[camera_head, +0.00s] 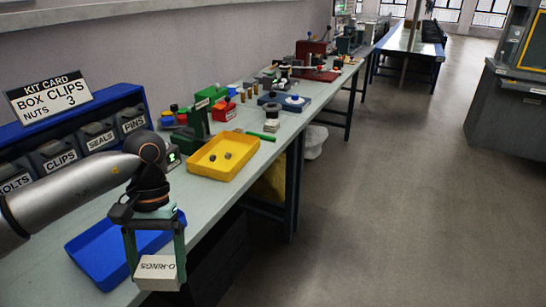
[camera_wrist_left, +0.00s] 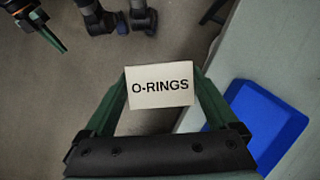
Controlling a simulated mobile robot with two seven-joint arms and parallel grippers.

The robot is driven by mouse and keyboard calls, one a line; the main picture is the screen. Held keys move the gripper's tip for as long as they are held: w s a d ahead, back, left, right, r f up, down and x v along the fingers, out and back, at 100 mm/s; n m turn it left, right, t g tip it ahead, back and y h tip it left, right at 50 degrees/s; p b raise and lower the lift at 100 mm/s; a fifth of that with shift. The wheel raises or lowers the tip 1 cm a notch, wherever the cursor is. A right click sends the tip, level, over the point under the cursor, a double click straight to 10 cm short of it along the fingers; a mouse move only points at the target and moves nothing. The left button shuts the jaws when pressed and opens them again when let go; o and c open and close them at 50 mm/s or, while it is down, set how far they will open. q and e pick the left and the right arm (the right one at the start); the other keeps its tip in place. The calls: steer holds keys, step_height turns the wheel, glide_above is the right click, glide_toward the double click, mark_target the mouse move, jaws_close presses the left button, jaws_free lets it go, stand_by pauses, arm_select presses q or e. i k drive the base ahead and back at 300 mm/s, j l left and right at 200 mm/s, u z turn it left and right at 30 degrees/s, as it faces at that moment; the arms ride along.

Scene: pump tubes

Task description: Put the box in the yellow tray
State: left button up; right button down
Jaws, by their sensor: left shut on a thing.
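The box is white and reads O-RINGS (camera_head: 160,272); it also shows in the left wrist view (camera_wrist_left: 160,86). My left gripper (camera_head: 155,258) is shut on it, one green finger on each side, and holds it near the bench's front edge, beside the blue tray. In the left wrist view, floor shows behind the box. The yellow tray (camera_head: 205,172) sits on the bench farther back, with two small dark pieces inside. My right gripper (camera_wrist_left: 40,28) shows partly at the top left of the left wrist view; its jaw opening is unclear.
A blue tray (camera_head: 85,250) lies on the bench left of the held box. A blue rack of labelled bins (camera_head: 85,140) with a kit card (camera_head: 48,95) stands by the wall. A green device (camera_head: 198,118) stands behind the yellow tray. A green-handled tool (camera_head: 262,136) lies nearby.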

mark_target(221, 169)
steer(key=i+z, duration=0.15)
steer(key=z, duration=0.25)
steer(key=i+j+z, duration=0.15)
steer(key=z, duration=0.25)
steer(key=i+j, duration=0.6)
steer(key=j, duration=0.2)
